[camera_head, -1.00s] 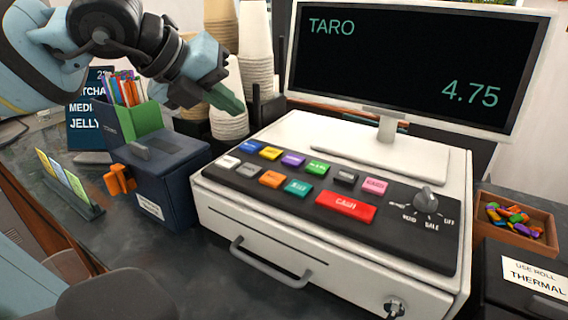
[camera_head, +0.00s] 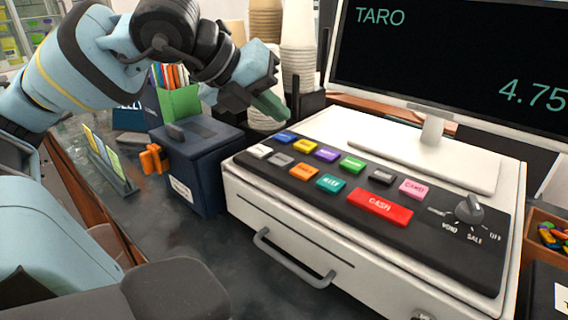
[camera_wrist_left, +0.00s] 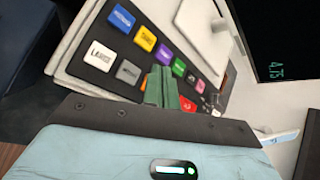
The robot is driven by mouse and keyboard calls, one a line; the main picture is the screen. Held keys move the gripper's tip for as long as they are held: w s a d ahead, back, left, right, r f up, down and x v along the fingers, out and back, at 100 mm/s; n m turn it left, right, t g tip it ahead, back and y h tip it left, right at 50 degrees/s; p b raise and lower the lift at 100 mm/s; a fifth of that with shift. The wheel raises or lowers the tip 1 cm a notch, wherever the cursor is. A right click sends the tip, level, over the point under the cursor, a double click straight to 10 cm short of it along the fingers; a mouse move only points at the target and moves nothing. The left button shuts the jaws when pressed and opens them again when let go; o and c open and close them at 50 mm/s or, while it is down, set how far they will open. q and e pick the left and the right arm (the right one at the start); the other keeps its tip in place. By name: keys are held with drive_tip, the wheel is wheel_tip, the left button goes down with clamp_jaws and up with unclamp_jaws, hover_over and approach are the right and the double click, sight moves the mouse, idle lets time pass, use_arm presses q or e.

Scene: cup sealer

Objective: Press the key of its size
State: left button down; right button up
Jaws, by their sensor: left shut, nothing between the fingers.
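The cash register (camera_head: 300,215) has a black sloped panel with two rows of coloured keys. At its left end are a white key (camera_head: 259,151), whose label seems to begin "LA" in the wrist view (camera_wrist_left: 99,55), and a grey key (camera_head: 280,159) with a hard-to-read label. Blue (camera_head: 285,138), yellow (camera_head: 305,146), orange (camera_head: 303,171) and teal (camera_head: 330,183) keys are nearby; the red key (camera_head: 380,206) reads CASH. The monitor (camera_head: 470,60) shows TARO and 4.75. My left gripper (camera_head: 270,105) has green fingertips, shut and empty, above the panel's back left side, touching no key.
Cup stacks (camera_head: 297,50) stand behind my gripper. A green pencil holder (camera_head: 180,103), a card rack (camera_head: 110,165) and a mostly hidden dark board (camera_head: 130,118) are at the left. A bin of coloured pieces (camera_head: 548,235) is at right.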

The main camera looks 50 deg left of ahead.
sight(275, 161)
use_arm(q)
wheel_tip(275, 161, down, 5)
drive_tip(key=b, duration=0.3)
drive_tip(key=shift+f, duration=0.1)
drive_tip(key=shift+f+b, duration=0.2)
drive_tip(key=shift+b, duration=0.15)
idle(0.6)
idle(0.7)
idle(0.4)
drive_tip(key=shift+f+b, duration=0.4)
drive_tip(key=shift+b, duration=0.2)
